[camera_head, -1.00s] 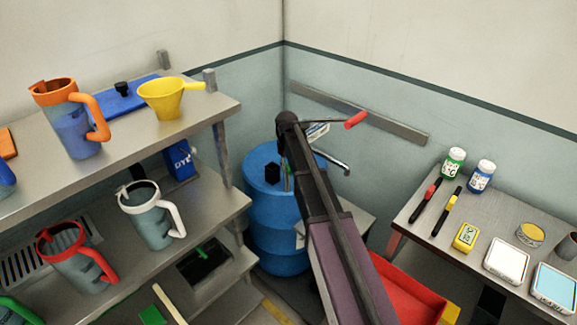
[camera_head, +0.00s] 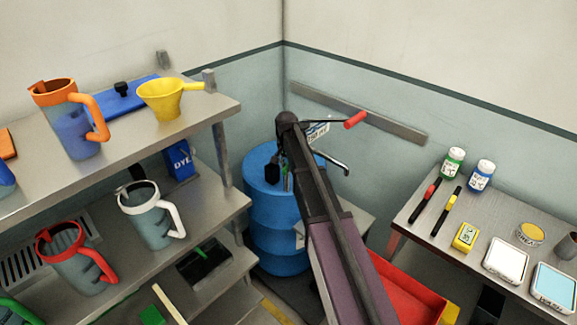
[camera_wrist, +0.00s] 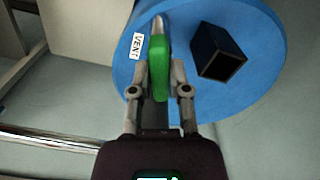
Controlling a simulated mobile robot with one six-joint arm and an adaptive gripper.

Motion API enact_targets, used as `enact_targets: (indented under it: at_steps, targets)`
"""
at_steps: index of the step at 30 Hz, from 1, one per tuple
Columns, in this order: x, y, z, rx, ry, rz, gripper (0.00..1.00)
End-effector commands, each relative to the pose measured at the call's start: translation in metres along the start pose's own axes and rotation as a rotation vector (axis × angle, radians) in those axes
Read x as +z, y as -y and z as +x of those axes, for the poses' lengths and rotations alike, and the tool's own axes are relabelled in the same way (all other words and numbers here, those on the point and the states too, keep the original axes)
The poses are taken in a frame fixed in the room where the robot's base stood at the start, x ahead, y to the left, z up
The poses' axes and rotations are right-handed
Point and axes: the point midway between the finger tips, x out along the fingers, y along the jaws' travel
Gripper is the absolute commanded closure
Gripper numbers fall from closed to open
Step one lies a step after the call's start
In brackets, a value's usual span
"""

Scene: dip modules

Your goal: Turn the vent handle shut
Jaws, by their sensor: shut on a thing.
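The green vent handle (camera_wrist: 160,66) stands on the blue drum top (camera_wrist: 262,25) in the wrist view, beside a white VENT label (camera_wrist: 135,46). My gripper (camera_wrist: 162,72) has a finger on each side of the handle and is shut on it. In the head view only a sliver of the green handle (camera_head: 286,182) shows on the blue drum (camera_head: 262,222), and my arm hides most of the gripper.
A black square fitting (camera_wrist: 218,52) rises from the drum top right of the handle. A metal shelf (camera_head: 215,118) with jugs stands to the left. A side table (camera_head: 418,205) and a red bin (camera_head: 405,290) are on the right.

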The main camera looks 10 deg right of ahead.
Motion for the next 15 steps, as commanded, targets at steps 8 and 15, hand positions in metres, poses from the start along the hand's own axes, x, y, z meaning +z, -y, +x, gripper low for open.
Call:
enact_targets:
  at_steps: [8,15]
  targets:
    - [-0.002,0.0015,-0.0001,-0.003,-0.005,0.225,1.0]
    - [-0.002,0.0018,-0.0002,-0.004,-0.005,0.342,1.0]
